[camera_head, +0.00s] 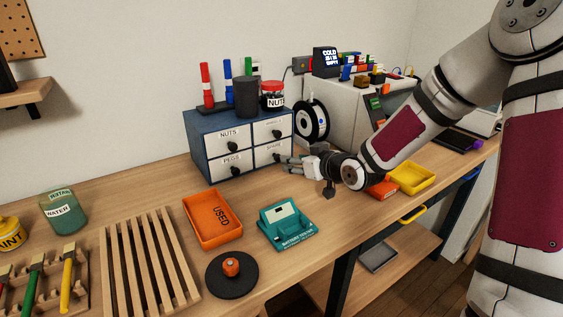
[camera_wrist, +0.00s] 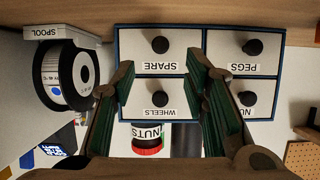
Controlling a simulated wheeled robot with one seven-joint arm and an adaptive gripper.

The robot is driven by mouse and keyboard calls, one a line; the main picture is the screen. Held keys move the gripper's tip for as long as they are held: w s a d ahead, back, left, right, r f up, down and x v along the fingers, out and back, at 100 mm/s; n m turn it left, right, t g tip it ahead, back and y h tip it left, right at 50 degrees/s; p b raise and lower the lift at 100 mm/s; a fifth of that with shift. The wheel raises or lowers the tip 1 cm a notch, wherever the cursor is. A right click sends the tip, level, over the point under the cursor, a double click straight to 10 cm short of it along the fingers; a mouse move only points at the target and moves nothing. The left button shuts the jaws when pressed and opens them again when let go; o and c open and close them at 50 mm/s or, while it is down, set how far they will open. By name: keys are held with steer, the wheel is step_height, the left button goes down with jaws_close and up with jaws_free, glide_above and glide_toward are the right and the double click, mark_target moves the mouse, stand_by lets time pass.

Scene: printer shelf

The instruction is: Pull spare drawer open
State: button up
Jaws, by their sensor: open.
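The spare drawer (camera_head: 264,158) is the lower right one of a blue cabinet (camera_head: 212,164) with white fronts. Its front looks flush with the cabinet. In the upside-down wrist view, the spare drawer (camera_wrist: 136,45) is at top centre with its round black knob (camera_wrist: 160,44) and SPARE label. My gripper (camera_head: 284,161) is in front of this drawer in the head view, partly covering it. In the wrist view my gripper (camera_wrist: 163,75) is open and empty, with its fingers spread on either side and the knob beyond the tips. I see no contact with the knob.
Nuts, pegs and wheels drawers surround it. Dark and red-lidded containers (camera_head: 272,96) stand on the cabinet. A spool (camera_head: 311,120) stands close on the right. An orange tray (camera_head: 207,238) and a teal battery tester (camera_head: 288,224) lie in front on the bench.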

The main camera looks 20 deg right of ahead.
mark_target(279, 158)
steer(key=b+x, duration=0.1)
steer(key=x, duration=0.7)
steer(key=shift+w+f, duration=0.1)
steer(key=shift+a, duration=0.1)
jaws_close()
